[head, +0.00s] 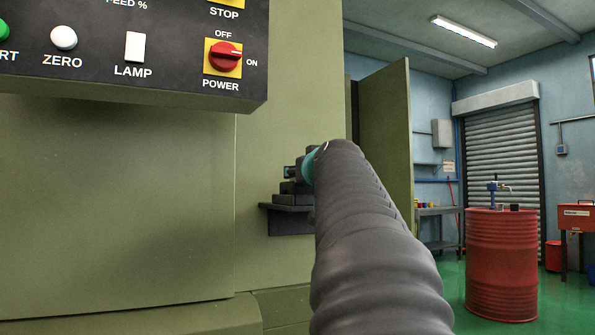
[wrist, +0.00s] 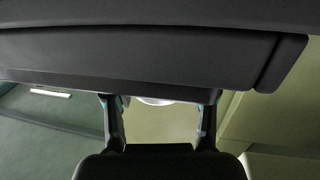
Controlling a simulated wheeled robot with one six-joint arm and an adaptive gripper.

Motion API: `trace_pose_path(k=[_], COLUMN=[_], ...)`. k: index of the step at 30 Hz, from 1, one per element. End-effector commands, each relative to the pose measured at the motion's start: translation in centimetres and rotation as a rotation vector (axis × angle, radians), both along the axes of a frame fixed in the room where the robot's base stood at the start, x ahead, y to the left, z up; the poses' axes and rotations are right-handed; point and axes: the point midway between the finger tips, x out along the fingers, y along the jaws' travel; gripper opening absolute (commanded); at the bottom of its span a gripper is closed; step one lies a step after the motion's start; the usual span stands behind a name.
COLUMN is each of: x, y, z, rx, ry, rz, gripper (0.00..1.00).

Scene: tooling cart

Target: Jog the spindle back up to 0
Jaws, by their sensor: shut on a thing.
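In the wrist view, the two fingers of my gripper (wrist: 160,99) stand wide apart with their tips at a dark slab-like part (wrist: 140,55). A pale, rounded part (wrist: 165,102) shows between the fingertips, mostly hidden behind the slab; my gripper is shut on it, but I cannot tell its full shape. In the head view my arm hides most of the gripper, which is by the dark ledge (head: 290,220) on the green machine (head: 130,210). No spindle or position readout shows in either view.
A dark control panel (head: 100,75) overhangs at upper left, with a white ZERO button (head: 64,38), a LAMP switch (head: 135,46) and a red POWER knob (head: 224,57). A green door-like panel (head: 385,150) stands right of my arm. A red drum (head: 501,265) stands farther right.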

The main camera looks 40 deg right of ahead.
Motion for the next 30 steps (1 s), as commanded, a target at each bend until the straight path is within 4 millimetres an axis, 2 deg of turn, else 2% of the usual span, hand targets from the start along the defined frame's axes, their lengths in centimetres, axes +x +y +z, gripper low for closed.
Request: trace_pose_path(k=[7, 8, 10, 23, 30], x=[0.0, 0.0, 0.0, -0.5, -3.8], y=[0.0, 0.0, 0.0, 0.2, 1.7], z=[-0.1, -0.1, 0.0, 0.1, 0.1], rx=[-0.001, -0.001, -0.001, -0.001, -0.003], ry=[0.000, 0.000, 0.000, 0.000, -0.001], rz=[0.000, 0.000, 0.000, 0.000, -0.002], gripper=[0.21, 0.63, 0.81, 0.82, 0.82])
